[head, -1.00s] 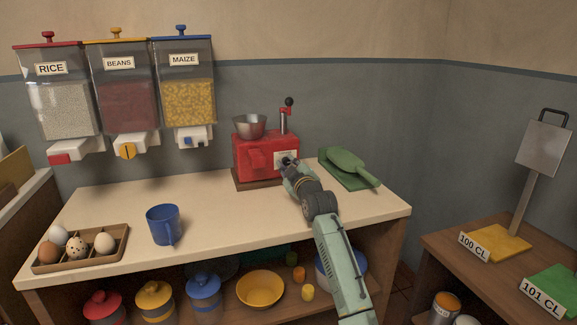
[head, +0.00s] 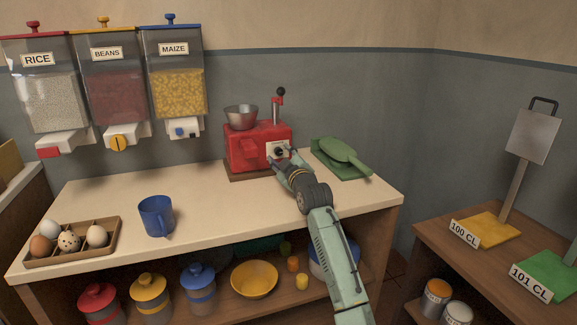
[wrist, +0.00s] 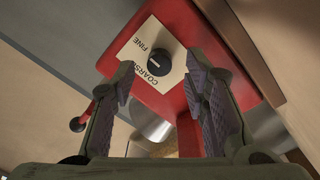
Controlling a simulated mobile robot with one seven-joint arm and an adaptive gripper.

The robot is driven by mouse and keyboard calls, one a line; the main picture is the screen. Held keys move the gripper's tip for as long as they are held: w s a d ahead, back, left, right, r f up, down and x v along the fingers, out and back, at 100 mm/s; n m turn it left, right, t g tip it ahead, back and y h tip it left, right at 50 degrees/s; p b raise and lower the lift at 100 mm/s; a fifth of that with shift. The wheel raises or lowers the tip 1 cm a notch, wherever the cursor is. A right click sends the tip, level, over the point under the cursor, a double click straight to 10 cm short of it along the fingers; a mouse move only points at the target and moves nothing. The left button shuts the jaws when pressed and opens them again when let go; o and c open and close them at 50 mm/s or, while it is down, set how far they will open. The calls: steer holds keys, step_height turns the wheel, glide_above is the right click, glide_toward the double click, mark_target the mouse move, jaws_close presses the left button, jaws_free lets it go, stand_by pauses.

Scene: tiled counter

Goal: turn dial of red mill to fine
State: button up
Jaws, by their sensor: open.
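The red mill (head: 250,148) stands on a wooden base at the back of the counter, with a metal hopper and a crank on top. Its black dial (wrist: 160,62) sits on a cream plate (wrist: 140,48) marked FINE and COARSE. In the wrist view the dial's white pointer mark lies on its left side, toward the lettering; which word it indicates is hard to tell. My gripper (wrist: 160,92) is open in front of the plate, its fingers on either side of the dial's line, apart from it. In the head view my gripper (head: 281,160) partly covers the plate.
A blue mug (head: 156,216) and an egg tray (head: 74,255) stand on the left of the counter. The counter's middle is clear. Dispensers (head: 109,85) hang on the wall.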

steer(key=v, duration=1)
steer(key=shift+s+f, duration=0.1)
steer(key=shift+s, duration=0.15)
